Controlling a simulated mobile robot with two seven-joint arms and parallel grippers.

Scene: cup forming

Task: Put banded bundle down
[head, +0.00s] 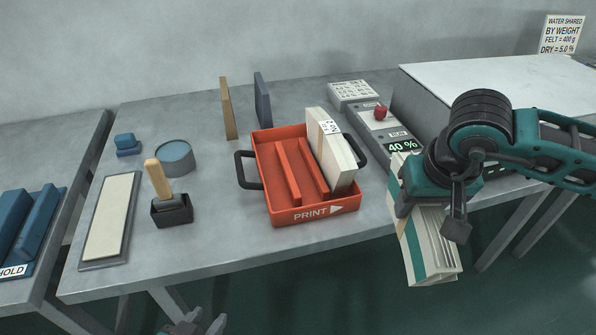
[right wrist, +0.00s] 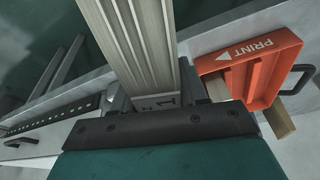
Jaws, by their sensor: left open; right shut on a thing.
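My right gripper (head: 432,200) is shut on a banded bundle (head: 422,250) of cream sheets with a teal band. It holds the bundle tilted, in front of the table's edge and right of the orange tray (head: 285,217). In the right wrist view the bundle (right wrist: 135,40) runs up from the jaws and shows a printed label. The tray, marked PRINT, has ribs inside, and another cream bundle (head: 343,166) stands in its right part. The tray also shows in the right wrist view (right wrist: 245,62). My left gripper (head: 195,326) is open and empty at the bottom edge, partly cut off.
A grey device (head: 377,122) with a red knob and a 40 % display stands right of the tray. Left of the tray are a wooden-handled tool (head: 158,178) in a black holder, a round blue-grey tin (head: 175,157) and a flat pad (head: 108,218). Blue blocks (head: 36,220) lie far left.

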